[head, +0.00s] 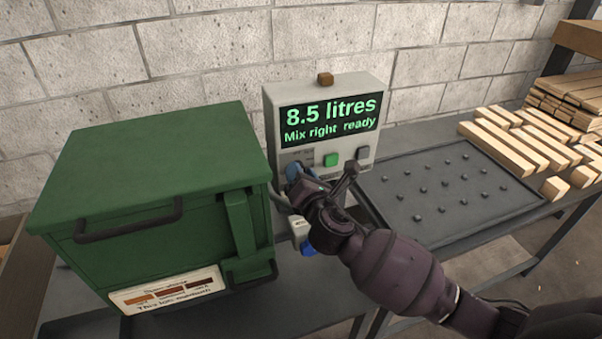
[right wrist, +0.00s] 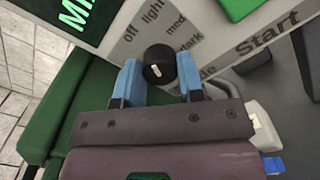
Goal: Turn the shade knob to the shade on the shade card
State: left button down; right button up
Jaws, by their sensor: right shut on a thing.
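The black shade knob (right wrist: 159,62) sits on the grey face of the mixer unit (head: 370,92), with off, light, med and dark printed around it. A short white mark shows on the knob; I cannot tell which word it points at. My right gripper (right wrist: 160,80) is shut on the knob, one blue finger on each side. In the head view this gripper (head: 302,180) hides the knob. A card with several brown and orange swatches (head: 168,290), seemingly the shade card, is low on the green box; its small print is too blurred to read. My left gripper is out of view.
The unit's screen (head: 330,118) reads "8.5 litres" and "Mix right ready". The green box (head: 150,170) stands close on the left. A dark studded tray (head: 450,190) and wooden slats (head: 515,140) lie right.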

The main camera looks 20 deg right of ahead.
jog(key=shift+m+p, duration=0.3)
jog(key=shift+m, duration=4.8)
jog(key=o, duration=0.9)
jog(key=s, duration=1.1)
jog(key=shift+d+b, duration=0.15)
jog(key=shift+b, duration=0.15)
